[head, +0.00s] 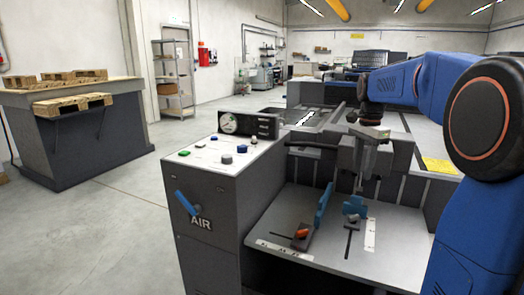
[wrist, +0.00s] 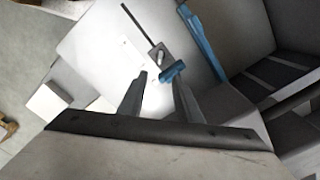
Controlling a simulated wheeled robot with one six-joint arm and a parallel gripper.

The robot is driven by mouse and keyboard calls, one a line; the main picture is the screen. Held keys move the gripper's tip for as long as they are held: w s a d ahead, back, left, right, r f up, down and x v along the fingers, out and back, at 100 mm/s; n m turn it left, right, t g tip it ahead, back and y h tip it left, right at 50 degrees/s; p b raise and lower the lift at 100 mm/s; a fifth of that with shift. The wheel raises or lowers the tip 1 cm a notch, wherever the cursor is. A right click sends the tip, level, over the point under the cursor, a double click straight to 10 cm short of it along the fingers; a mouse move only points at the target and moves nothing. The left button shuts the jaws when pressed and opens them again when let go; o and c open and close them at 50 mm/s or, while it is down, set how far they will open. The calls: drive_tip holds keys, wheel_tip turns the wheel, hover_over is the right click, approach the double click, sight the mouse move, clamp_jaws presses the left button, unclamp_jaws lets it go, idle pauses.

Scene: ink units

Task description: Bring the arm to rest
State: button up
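My blue arm (head: 395,85) reaches in from the right of the head view, bent at a large round joint. My gripper (head: 360,185) points down over the grey work plate of the machine. In the wrist view my gripper (wrist: 163,88) has its two fingers apart with nothing held between them. A small blue clamp piece (wrist: 172,71) shows just beyond the fingertips, and it also shows below the gripper in the head view (head: 355,205). Whether a fingertip touches it I cannot tell.
The machine's work plate (head: 400,255) carries an upright blue guide (head: 322,207) and an orange-tipped clamp (head: 302,234). A control box with an AIR lever (head: 187,203) stands left of it. A counter with pallets (head: 70,125) stands farther left, with open floor (head: 130,220) between.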

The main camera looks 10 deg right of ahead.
drive_tip(key=s+a+f+n+t, duration=0.1)
drive_tip(key=s+a+f+n, duration=0.3)
drive_tip(key=s, duration=0.6)
drive_tip(key=s+a+f+n+t, duration=0.2)
drive_tip(key=s+a+f+n, duration=0.2)
drive_tip(key=s, duration=0.6)
drive_tip(key=s+a+f+n+t, duration=0.1)
drive_tip(key=s+a+f+n, duration=0.4)
drive_tip(key=s, duration=0.6)
drive_tip(key=a+n, duration=0.2)
drive_tip(key=shift+a+n+t, duration=0.35)
drive_tip(key=shift+n+t, duration=0.05)
